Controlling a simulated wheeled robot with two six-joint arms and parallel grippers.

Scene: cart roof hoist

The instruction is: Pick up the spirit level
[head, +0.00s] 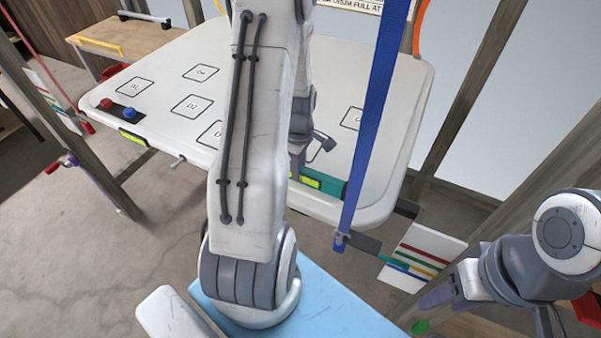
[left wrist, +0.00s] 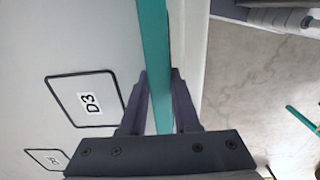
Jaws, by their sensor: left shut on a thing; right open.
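The spirit level is a teal bar (head: 331,187) with a yellow-green window, near the front edge of the white roof panel (head: 400,150) in the head view. In the left wrist view the teal bar (left wrist: 153,35) runs between the two dark fingers of my left gripper (left wrist: 160,78). That gripper is shut on it. My left arm hides part of the bar and most of the gripper in the head view. I cannot tell whether the bar touches the panel. My right gripper (head: 436,298) is open at the lower right, away from the level.
A blue strap (head: 376,110) hangs just right of the level. A red and a blue knob (head: 129,113) sit on the panel's left side. Wooden posts (head: 470,85) stand around the panel. A card with coloured stripes (head: 422,256) hangs at the right.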

